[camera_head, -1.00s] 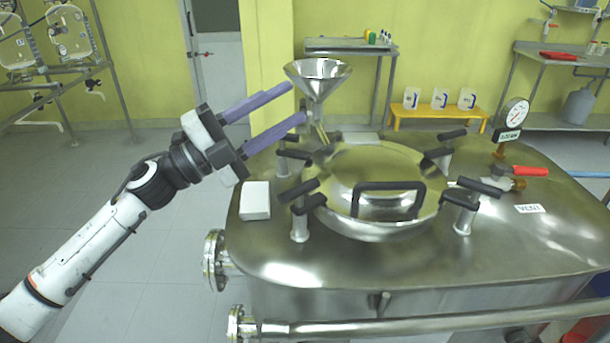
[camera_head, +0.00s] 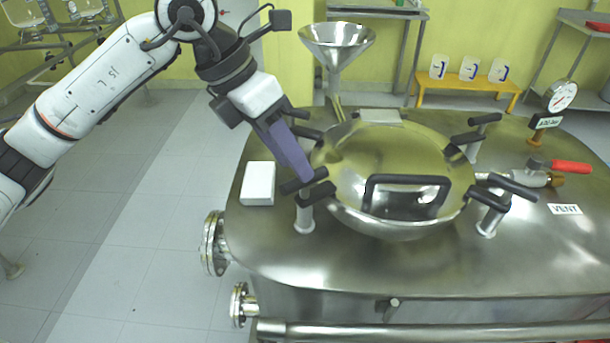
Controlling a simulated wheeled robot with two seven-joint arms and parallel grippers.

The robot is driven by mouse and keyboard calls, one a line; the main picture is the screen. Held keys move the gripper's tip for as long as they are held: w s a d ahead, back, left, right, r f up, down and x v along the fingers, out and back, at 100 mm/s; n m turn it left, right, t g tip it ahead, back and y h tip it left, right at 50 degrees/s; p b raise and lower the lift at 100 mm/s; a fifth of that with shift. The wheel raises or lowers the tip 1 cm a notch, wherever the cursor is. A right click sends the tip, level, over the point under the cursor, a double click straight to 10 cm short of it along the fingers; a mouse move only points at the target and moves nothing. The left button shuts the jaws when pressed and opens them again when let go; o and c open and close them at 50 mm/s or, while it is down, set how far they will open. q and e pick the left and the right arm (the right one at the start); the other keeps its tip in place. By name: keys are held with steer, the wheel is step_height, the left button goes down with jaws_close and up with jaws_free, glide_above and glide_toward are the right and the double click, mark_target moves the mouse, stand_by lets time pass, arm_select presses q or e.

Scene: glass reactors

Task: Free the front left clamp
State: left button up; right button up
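The front left clamp (camera_head: 305,217) stands at the front left edge of the round lid (camera_head: 397,210), with a metal post and black grips at its top. My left gripper (camera_head: 302,172) reaches down from the upper left, its purple fingertips at the clamp's black grips. The fingers overlap in this view, so I cannot tell how far apart they are or whether they touch or hold a grip. My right gripper is not in view.
More clamps with black grips stand around the lid, including the front right clamp (camera_head: 489,220). A metal funnel (camera_head: 337,42) rises behind the lid. A white block (camera_head: 258,184) lies left of the clamp. A gauge (camera_head: 561,96) and a red-handled valve (camera_head: 571,167) are at the right.

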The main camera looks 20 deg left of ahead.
mark_target(308, 190)
arm_select(q)
steer(key=x, duration=0.5)
steer(key=shift+d+f, duration=0.15)
steer(key=shift+f, duration=0.15)
steer(key=c, duration=0.9)
